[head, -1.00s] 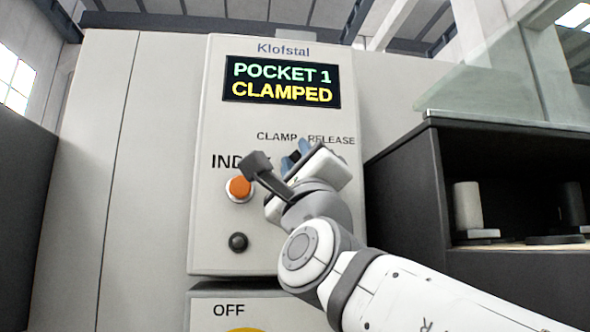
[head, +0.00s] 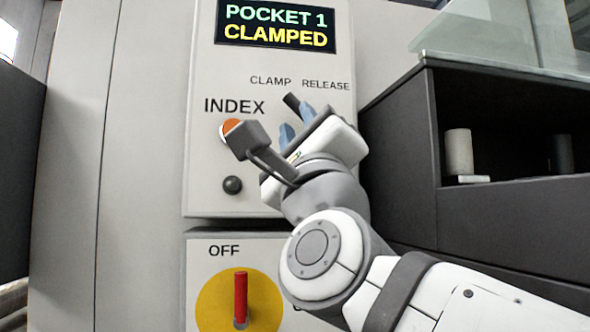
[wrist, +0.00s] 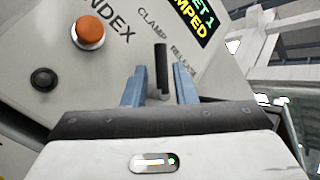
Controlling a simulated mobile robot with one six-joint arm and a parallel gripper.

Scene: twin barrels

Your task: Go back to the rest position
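The control panel (head: 203,150) faces me, and its display (head: 276,26) reads POCKET 1 CLAMPED. A black selector lever (head: 291,101) sits under the CLAMP and RELEASE labels and leans toward CLAMP. My gripper (head: 297,123) is just below the lever in the head view, its blue fingers apart. In the wrist view my gripper (wrist: 159,68) is open, with the lever (wrist: 162,68) showing between the fingertips. I see no contact. Nothing is held. The lever's base is partly hidden in the head view.
The orange INDEX button (head: 229,129) is partly covered by my wrist camera, with a black button (head: 232,185) below. A red switch handle (head: 240,297) on a yellow disc is lower down. A dark cabinet (head: 400,150) with cylinders in it stands at right.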

